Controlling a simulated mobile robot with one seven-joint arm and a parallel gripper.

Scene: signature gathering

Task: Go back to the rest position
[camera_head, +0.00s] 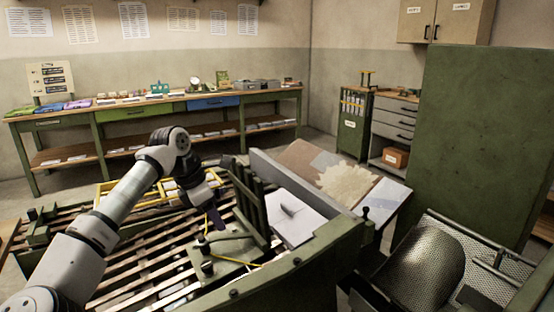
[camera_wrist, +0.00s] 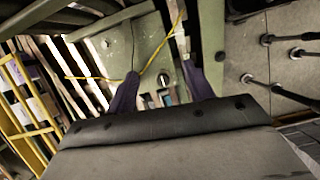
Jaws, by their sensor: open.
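My arm reaches in from the lower left in the head view. My gripper (camera_head: 212,217) points down over a slatted wooden frame (camera_head: 130,262), close to a green metal plate (camera_head: 228,245) with a yellow cord. In the wrist view, my gripper (camera_wrist: 160,69) has its two dark purple fingers spread apart, with the green plate (camera_wrist: 150,45) and the yellow cord beyond them. Nothing shows held between the fingers. Whether the fingertips touch the plate cannot be told.
A yellow rack (camera_head: 115,190) lies behind my wrist. Green upright slats (camera_head: 252,200) stand just right of the gripper. A tall green panel (camera_head: 470,140) blocks the right. A long workbench (camera_head: 160,100) lines the back wall.

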